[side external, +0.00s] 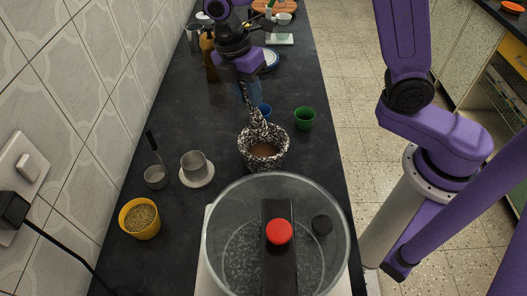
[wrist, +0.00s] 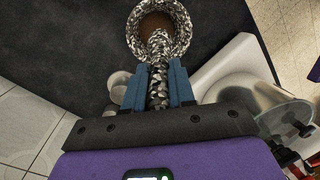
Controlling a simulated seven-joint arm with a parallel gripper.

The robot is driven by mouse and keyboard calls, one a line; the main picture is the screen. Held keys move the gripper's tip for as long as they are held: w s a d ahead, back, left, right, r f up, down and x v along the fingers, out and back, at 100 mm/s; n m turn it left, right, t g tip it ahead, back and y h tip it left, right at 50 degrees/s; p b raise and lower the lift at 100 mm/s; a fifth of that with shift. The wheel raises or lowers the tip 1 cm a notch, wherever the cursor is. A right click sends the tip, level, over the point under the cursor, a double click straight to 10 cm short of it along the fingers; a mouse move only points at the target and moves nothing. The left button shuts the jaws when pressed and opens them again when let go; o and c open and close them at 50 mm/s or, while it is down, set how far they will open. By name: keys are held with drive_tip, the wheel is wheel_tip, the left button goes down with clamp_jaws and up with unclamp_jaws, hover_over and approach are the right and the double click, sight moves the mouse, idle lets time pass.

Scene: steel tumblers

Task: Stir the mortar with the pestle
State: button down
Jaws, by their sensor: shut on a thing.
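The mortar (side external: 247,156) is a black-and-white speckled bowl with brown contents, standing on the dark counter. It also shows at the top of the wrist view (wrist: 184,42). The pestle (side external: 258,122) has the same speckled pattern and also shows in the wrist view (wrist: 159,92). My gripper (side external: 247,92) is above and behind the mortar in the side view. Its blue fingers (wrist: 159,74) are shut on the pestle. The pestle slants down, with its lower end over or inside the mortar's mouth; whether it touches the contents I cannot tell.
A steel tumbler on a saucer (side external: 194,163) and a yellow cup of grains (side external: 140,218) stand left. A large glass-lidded vessel (side external: 225,225) is in front.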

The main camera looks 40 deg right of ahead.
drive_tip(key=shift+r, duration=2.1)
